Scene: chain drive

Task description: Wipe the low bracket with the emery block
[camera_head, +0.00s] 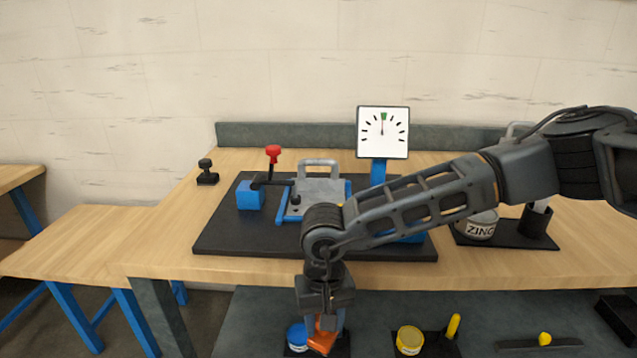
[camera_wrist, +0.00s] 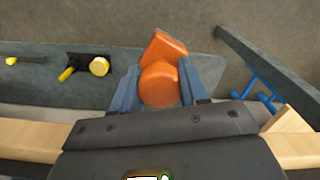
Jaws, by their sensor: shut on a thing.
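My gripper (camera_head: 326,318) hangs in front of the bench's front edge, pointing down toward the low shelf. In the wrist view its two blue-grey fingers (camera_wrist: 157,88) are shut on an orange piece with a round knob, which I take for the emery block (camera_wrist: 160,84). The block also shows at the bottom of the head view (camera_head: 321,342). I cannot tell for sure which thing is the low bracket. A dark holder (camera_wrist: 88,59) with yellow parts lies on the low shelf, apart from the block.
A blue tin (camera_head: 297,336) stands close left of the block on the low shelf (camera_head: 250,310). A yellow tin (camera_head: 409,340) and a yellow-knobbed flat bar (camera_head: 540,345) lie right. Above, the bench (camera_head: 160,262) carries a black board (camera_head: 215,238), a dial (camera_head: 382,132) and a zinc tin (camera_head: 480,228).

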